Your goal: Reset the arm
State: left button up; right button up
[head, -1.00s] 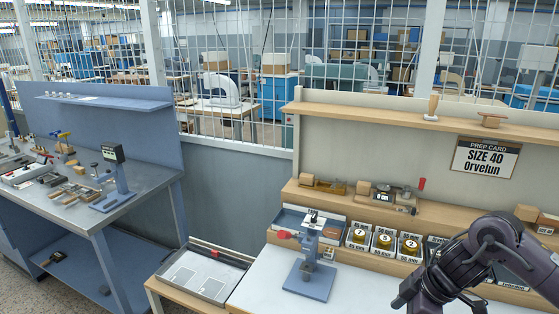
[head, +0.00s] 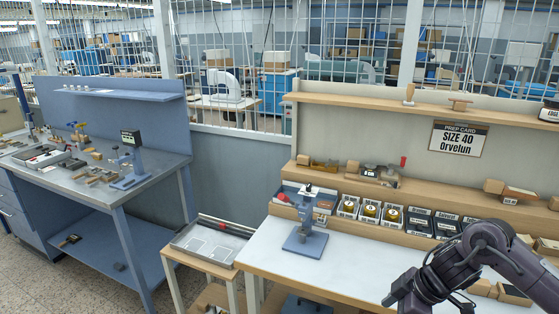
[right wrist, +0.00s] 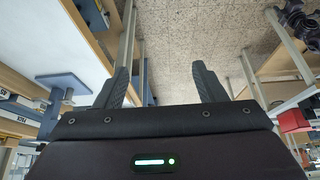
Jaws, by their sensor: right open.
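My right arm comes in from the right in the head view, with its gripper (head: 392,301) low over the front part of the white-topped bench (head: 352,262). In the right wrist view the two dark fingers of my right gripper (right wrist: 160,85) stand wide apart with nothing between them; speckled floor shows beyond. The gripper is open and empty. My left gripper is in neither current view.
A blue hand press (head: 306,235) stands on the bench. Behind it are several labelled bins (head: 418,221) and a shelf with small tools. A tray (head: 212,240) sits on a low side table. A grey workbench (head: 100,187) stands at left.

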jog(key=w+a+f+m+t+y+b, duration=0.1)
jog(key=w+a+f+m+t, duration=0.15)
jog(key=f, duration=0.85)
jog(key=w+a+f+m+t+y, duration=0.1)
jog(key=w+a+f+m, duration=0.15)
jog(key=f, duration=0.95)
jog(key=s+d+f+m+h, duration=0.15)
jog(key=s+f, duration=0.35)
jog(key=f, duration=0.7)
jog(key=s+d+f+m+g+h+b, duration=0.1)
jog(key=s+d+f+m+h, duration=0.15)
jog(key=s+f, duration=1.5)
pick_arm(q)
jog(key=shift+w+f, duration=0.35)
jog(key=shift+f, duration=0.3)
jog(key=shift+w+f, duration=0.35)
jog(key=shift+f, duration=0.25)
pick_arm(e)
jog(key=s+f+m+g+h, duration=0.2)
jog(key=s+f+g, duration=0.1)
jog(key=s, duration=1.9)
jog(key=shift+d+f+h, duration=0.15)
jog(key=shift+f+h, duration=0.25)
jog(key=shift+f, duration=0.3)
jog(key=shift+g, duration=0.25)
